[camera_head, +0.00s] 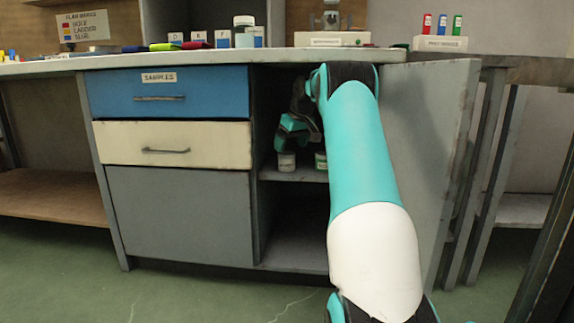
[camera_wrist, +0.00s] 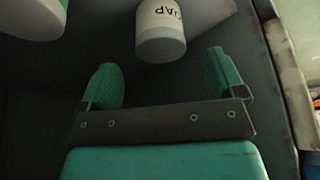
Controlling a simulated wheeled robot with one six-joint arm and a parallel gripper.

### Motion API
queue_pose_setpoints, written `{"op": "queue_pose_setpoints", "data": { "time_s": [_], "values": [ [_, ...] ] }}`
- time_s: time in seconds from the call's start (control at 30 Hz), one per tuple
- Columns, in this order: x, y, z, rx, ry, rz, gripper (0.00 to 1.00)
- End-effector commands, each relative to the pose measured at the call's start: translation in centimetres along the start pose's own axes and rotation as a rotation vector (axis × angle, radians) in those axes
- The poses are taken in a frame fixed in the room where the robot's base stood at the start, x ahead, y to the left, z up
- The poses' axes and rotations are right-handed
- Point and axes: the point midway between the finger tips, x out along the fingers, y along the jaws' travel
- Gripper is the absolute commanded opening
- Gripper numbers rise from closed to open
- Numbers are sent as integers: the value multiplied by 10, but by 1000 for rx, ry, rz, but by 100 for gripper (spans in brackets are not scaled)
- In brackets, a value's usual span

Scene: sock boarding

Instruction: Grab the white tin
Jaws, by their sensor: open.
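A white tin (camera_wrist: 160,38) with dark lettering stands just beyond my gripper (camera_wrist: 162,75) in the wrist view. The teal fingers are spread with nothing between them, and the tin is a little past their tips. A second white tin with green on it (camera_wrist: 36,18) is at the upper left, cut off by the frame. In the head view my gripper (camera_head: 288,136) is inside the open cabinet, just above a pale tin (camera_head: 286,162) on the shelf. A tin with green on it (camera_head: 320,161) stands to its right, partly hidden by my arm.
The cabinet shelf (camera_head: 292,175) has a side wall close on the left and an open door (camera_head: 425,130) on the right. A blue drawer (camera_head: 170,92) and a cream drawer (camera_head: 172,144) are shut. The worktop above holds jars and small items.

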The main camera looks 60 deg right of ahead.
Motion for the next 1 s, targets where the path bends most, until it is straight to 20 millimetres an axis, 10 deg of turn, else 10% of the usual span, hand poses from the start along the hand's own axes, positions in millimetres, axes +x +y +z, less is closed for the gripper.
{"op": "queue_pose_setpoints", "data": {
  "time_s": [0.5, 0.83, 1.0],
  "values": [
    [64, 0, 5, -3, -2, -2, 89],
    [66, 0, 3, -2, -2, -2, 89],
    [66, 0, 3, -2, -2, -2, 52]
  ]
}}
